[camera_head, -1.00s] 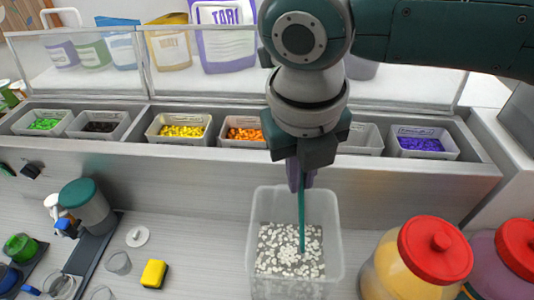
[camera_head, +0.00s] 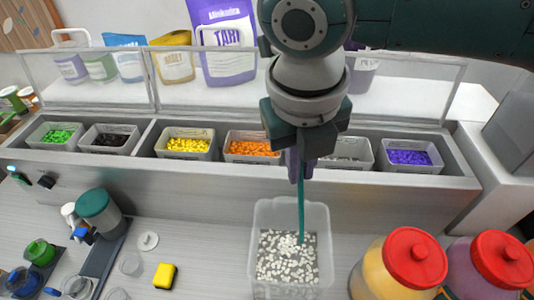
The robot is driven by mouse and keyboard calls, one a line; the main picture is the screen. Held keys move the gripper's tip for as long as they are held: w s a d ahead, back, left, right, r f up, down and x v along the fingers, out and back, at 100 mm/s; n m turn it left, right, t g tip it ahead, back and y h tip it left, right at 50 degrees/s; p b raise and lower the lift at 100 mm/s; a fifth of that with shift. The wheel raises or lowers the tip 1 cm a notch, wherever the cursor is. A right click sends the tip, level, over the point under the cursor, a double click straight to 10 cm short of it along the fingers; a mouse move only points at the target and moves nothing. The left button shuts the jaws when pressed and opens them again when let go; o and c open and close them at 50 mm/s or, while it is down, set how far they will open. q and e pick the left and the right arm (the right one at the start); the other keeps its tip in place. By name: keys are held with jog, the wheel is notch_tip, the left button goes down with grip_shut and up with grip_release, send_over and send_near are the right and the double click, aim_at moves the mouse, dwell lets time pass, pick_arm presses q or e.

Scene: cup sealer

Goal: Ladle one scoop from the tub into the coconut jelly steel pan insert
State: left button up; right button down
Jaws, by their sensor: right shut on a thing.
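The tub (camera_head: 322,222) is a clear, tall container of white pieces, standing on the counter at bottom middle. My right gripper (camera_head: 301,172) is above the tub's back rim, shut on the ladle's thin teal handle (camera_head: 301,205). The handle hangs nearly upright into the tub. Its lower end goes in among the white pieces, and the ladle's bowl is hidden. A steel pan insert (camera_head: 363,152) behind my right wrist is partly covered by it. Greyish-white contents show there, probably the coconut jelly. My left gripper is out of view.
Other inserts in the row hold green (camera_head: 57,136), dark, yellow, orange and purple (camera_head: 410,157) pieces. A glass guard (camera_head: 400,80) runs behind them. Red-lidded jars (camera_head: 400,265) stand right of the tub. A yellow sponge (camera_head: 165,276) and cups lie left.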

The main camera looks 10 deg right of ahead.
jog(key=shift+r+p, duration=3.85)
jog(key=shift+r, duration=0.55)
jog(key=shift+d, duration=0.1)
